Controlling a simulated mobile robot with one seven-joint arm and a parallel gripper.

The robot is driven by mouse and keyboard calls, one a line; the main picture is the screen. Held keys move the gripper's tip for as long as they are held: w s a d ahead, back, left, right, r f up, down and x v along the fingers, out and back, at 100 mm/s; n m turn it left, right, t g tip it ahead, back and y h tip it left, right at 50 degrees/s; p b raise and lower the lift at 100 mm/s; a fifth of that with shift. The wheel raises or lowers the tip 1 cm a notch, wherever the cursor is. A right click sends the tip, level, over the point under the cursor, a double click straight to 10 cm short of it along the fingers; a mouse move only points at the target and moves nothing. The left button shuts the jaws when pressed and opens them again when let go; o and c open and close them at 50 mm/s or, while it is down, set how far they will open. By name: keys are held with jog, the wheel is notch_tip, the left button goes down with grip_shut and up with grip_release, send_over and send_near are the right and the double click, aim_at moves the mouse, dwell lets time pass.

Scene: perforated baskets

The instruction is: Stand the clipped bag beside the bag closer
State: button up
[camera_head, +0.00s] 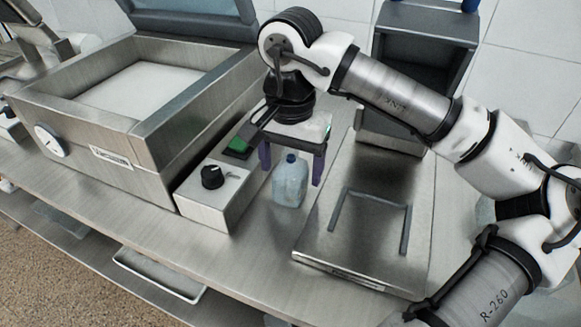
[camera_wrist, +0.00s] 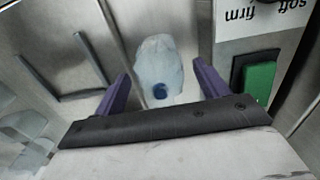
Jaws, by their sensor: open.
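A pale blue, translucent bag (camera_head: 290,184) with a darker blue top stands upright on the steel counter in the head view. It also shows in the wrist view (camera_wrist: 160,58), with its blue top (camera_wrist: 160,91) facing the camera. My gripper (camera_head: 291,175) points down over it, with purple fingers open on either side. In the wrist view the fingers (camera_wrist: 160,72) flank the bag with gaps on both sides. I cannot tell for certain which machine is the bag closer.
A control box (camera_head: 212,197) with a black knob and green button stands left of the bag, beside a large steel tub (camera_head: 120,172). A flat steel platform (camera_head: 365,240) with a U-shaped rail lies to the right. A dark-topped machine (camera_head: 423,62) stands behind. Counter in front of the bag is clear.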

notch_tip(320, 180, up, 11)
jog(key=shift+f, duration=0.15)
jog(key=shift+s, duration=0.1)
dwell(0.3)
